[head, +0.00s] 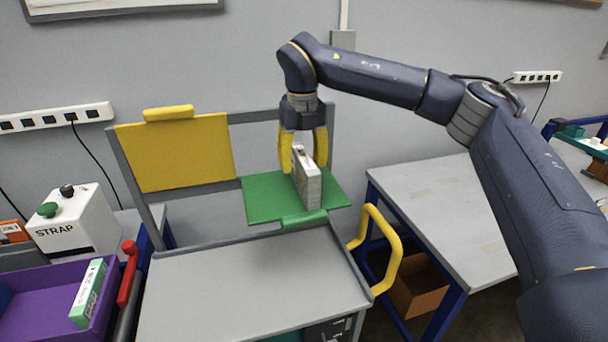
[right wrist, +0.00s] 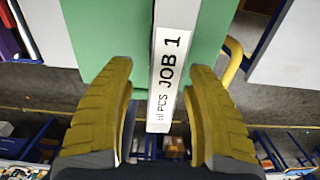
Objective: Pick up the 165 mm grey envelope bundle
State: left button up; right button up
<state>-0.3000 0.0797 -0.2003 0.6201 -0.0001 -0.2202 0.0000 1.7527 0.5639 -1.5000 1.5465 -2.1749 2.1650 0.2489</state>
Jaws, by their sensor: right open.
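The grey envelope bundle (head: 308,184) stands on edge on the green plate (head: 262,200) in the head view. In the right wrist view the bundle (right wrist: 172,70) shows a white face lettered "JOB 1" and "PCS". My right gripper (head: 304,160) is above the plate with its yellow fingers pointing down, one on each side of the bundle's far end. In the right wrist view the right gripper (right wrist: 160,75) is open, with a gap between each finger and the bundle. My left gripper is not in view.
A yellow panel (head: 175,155) stands left of the green plate. A grey table (head: 245,285) lies in front, with a yellow handle (head: 388,255) at its right. A purple tray (head: 40,300), a red-handled lever (head: 128,275) and a white STRAP box (head: 75,225) are at left.

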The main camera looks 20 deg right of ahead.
jog(key=shift+d+f, duration=0.15)
jog(key=shift+f, duration=1.25)
jog(key=shift+d+f, duration=0.1)
jog(key=shift+f, duration=1.25)
grip_shut()
